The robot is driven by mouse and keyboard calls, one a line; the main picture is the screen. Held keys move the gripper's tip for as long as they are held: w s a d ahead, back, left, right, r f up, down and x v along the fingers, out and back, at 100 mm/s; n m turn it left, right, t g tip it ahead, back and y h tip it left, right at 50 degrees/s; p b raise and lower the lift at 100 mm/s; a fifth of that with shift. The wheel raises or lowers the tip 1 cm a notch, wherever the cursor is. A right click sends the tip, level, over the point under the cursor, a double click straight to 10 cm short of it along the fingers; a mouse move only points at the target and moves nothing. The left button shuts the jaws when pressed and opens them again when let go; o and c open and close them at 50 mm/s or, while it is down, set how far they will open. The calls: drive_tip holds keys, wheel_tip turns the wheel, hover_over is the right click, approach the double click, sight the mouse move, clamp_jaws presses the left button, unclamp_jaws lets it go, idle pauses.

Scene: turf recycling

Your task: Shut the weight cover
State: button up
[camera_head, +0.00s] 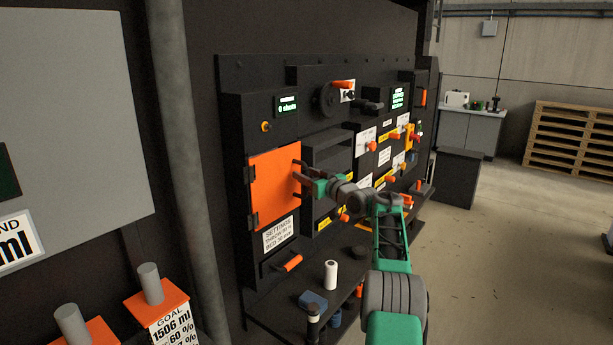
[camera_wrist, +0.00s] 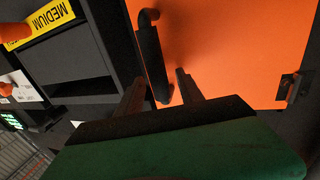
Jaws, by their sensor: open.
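The orange hinged cover (camera_head: 273,190), which I take for the weight cover, is on the black machine panel, with hinges on its left edge. It looks flush with its frame or nearly so; I cannot tell whether a small gap remains. In the wrist view the orange cover (camera_wrist: 225,50) fills the upper right. Its black bar handle (camera_wrist: 150,50) stands upright near the edge. My gripper (camera_head: 303,179) is at the cover's right edge. In the wrist view my gripper (camera_wrist: 160,76) is open, with one finger on each side of the handle. Contact with the handle is unclear.
A ledge below holds a white cylinder (camera_head: 331,274) and a blue block (camera_head: 313,300). A grey pipe (camera_head: 187,150) stands at left.

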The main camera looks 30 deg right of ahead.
drive_tip(key=s+d+b, duration=0.1)
drive_tip(key=s+b, duration=0.2)
drive_tip(key=s, duration=0.4)
drive_tip(key=shift+s+d+b, duration=0.25)
drive_tip(key=shift+s+b, duration=0.1)
